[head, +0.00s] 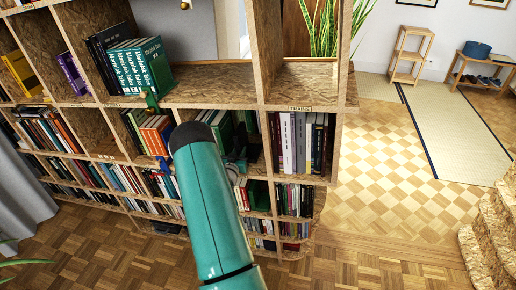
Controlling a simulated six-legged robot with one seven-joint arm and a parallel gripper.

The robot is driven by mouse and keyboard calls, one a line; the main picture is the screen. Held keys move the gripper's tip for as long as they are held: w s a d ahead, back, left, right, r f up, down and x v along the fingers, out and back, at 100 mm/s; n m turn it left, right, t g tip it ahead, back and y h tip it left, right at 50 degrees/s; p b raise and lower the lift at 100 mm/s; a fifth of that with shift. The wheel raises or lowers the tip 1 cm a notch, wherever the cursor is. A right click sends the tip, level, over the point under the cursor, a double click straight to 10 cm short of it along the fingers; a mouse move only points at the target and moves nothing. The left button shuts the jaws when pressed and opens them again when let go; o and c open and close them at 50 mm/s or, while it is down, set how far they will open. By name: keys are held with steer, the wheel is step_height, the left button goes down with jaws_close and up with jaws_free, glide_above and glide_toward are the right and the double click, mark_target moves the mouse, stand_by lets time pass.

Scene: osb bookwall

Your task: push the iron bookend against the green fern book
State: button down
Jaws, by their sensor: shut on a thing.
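My teal arm reaches into a middle compartment of the bookwall, and its upper end hides much of that compartment. My dark gripper (236,158) shows just right of the arm, shut on a dark upright piece that looks like the iron bookend (241,137). Their dark shapes partly merge, so the exact contact is hard to see. Green books (222,131) stand directly left of the dark piece, partly behind the arm. One of them appears to be the green fern book, but its fern mark cannot be made out. I cannot tell whether bookend and book touch.
The compartment walls and the shelf above (215,84) closely surround the gripper. Teal books (140,66) stand on the upper shelf, beside a small green figure (151,101). The "TRAINS" compartment to the right holds books (300,142). Open parquet floor (390,150) lies right of the bookwall.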

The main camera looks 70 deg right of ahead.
steer(key=shift+w+a, duration=0.1)
steer(key=shift+w, duration=0.4)
steer(key=shift+w, duration=0.35)
steer(key=c, duration=1.3)
jaws_free()
steer(key=shift+s+a, duration=0.1)
steer(key=a, duration=0.3)
steer(key=s+a, duration=0.1)
steer(key=a, duration=0.3)
steer(key=s+a, duration=0.1)
steer(key=a, duration=0.2)
steer(key=shift+a, duration=0.3)
